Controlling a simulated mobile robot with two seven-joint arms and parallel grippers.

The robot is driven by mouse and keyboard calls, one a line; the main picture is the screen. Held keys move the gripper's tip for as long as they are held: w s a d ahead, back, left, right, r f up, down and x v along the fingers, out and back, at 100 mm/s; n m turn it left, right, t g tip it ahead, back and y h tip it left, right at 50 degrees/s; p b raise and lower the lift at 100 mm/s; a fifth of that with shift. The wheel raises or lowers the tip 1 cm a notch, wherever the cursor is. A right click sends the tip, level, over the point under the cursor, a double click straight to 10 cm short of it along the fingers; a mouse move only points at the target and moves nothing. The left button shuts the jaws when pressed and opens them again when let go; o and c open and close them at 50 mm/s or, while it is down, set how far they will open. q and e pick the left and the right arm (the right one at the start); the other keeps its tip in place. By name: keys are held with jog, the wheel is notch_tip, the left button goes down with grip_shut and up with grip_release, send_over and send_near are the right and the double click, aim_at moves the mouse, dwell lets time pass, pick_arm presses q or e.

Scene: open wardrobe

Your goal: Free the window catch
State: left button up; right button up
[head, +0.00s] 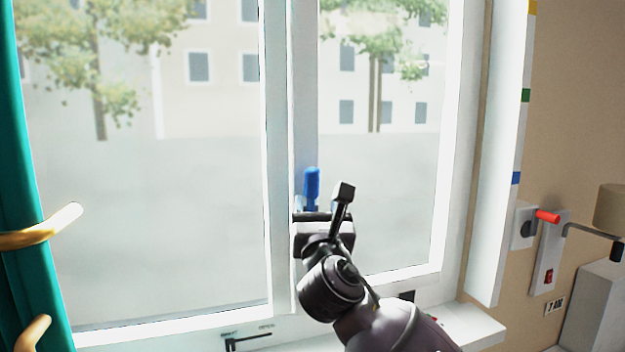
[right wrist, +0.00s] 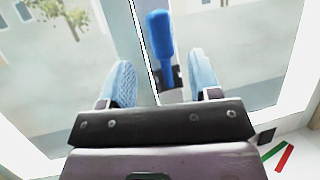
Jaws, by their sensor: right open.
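The window catch is a blue handle (head: 311,187) on the middle upright of the window frame (head: 280,150). It stands upright in the head view. In the right wrist view the blue handle (right wrist: 161,50) points up, with a dark and grey mount at its lower end. My right gripper (right wrist: 163,82) is open, with one pale blue ridged finger on each side of the handle's lower part. A gap shows between each finger and the handle. In the head view my right wrist (head: 325,235) hides the catch's lower end. My left gripper is not in view.
A teal curtain (head: 25,200) with brass-coloured hooks hangs at the left edge. The white sill (head: 470,325) runs below the window. A wall socket (head: 524,225), a red-ended lever (head: 547,216) and a lamp (head: 608,210) are at the right.

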aim_at(313, 184)
jog(key=p+x, duration=0.1)
jog(key=x, duration=0.7)
jog(key=shift+w+r, duration=0.1)
jog(key=shift+w, duration=0.3)
grip_shut()
